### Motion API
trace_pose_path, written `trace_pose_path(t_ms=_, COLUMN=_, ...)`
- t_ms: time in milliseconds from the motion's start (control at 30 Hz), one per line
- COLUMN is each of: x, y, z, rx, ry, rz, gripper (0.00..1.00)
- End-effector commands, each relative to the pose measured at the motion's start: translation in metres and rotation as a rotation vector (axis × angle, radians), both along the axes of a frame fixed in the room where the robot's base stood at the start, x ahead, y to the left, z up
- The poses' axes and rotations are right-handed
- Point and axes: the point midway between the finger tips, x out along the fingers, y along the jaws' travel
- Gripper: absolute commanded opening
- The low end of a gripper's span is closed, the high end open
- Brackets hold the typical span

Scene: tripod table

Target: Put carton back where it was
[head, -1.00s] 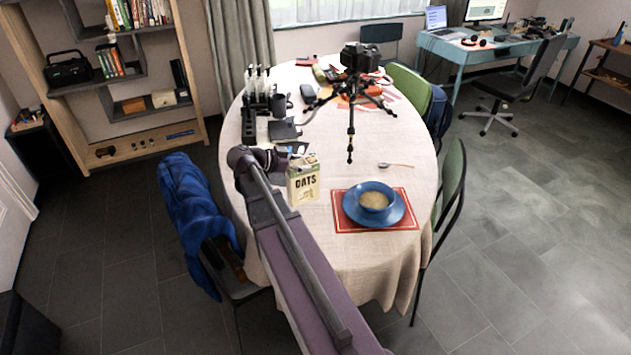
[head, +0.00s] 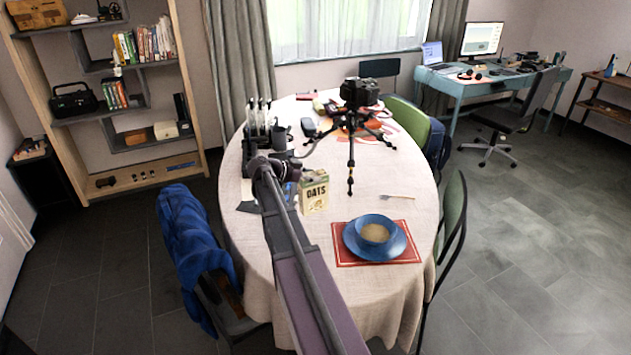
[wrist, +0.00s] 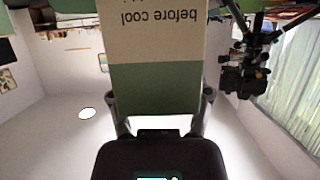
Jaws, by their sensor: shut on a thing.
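The carton (head: 315,193) is a cream and green box marked OATS. In the head view it is upright near the left side of the round-ended table (head: 290,232), up and left of the red mat. My gripper (head: 291,171) reaches it from the left, with my arm partly in front. The wrist view is upside down. There, the fingers of my gripper (wrist: 163,112) are shut on both sides of the carton (wrist: 155,85), at its green end. I cannot tell whether the carton's base touches the table.
A black camera on a tripod (head: 351,150) stands behind the carton. A blue bowl (head: 374,229) sits on a blue plate on a red mat (head: 348,259). A fork-like utensil (head: 399,196) lies right.

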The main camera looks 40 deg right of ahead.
Motion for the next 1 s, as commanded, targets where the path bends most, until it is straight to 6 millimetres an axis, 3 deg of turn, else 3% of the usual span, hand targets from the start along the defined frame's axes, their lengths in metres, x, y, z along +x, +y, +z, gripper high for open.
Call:
trace_pose_path(t_ms=533, x=0.006, y=-0.007, z=-0.001, rx=-0.001, ry=0.0, rz=0.001, gripper=0.03)
trace_pose_path(t_ms=767, x=0.024, y=-0.029, z=-0.004, rx=-0.001, ry=-0.001, rz=0.0, gripper=0.03)
trace_pose_path(t_ms=1000, x=0.02, y=-0.025, z=-0.03, rx=-0.001, ry=-0.001, rz=0.002, gripper=0.03)
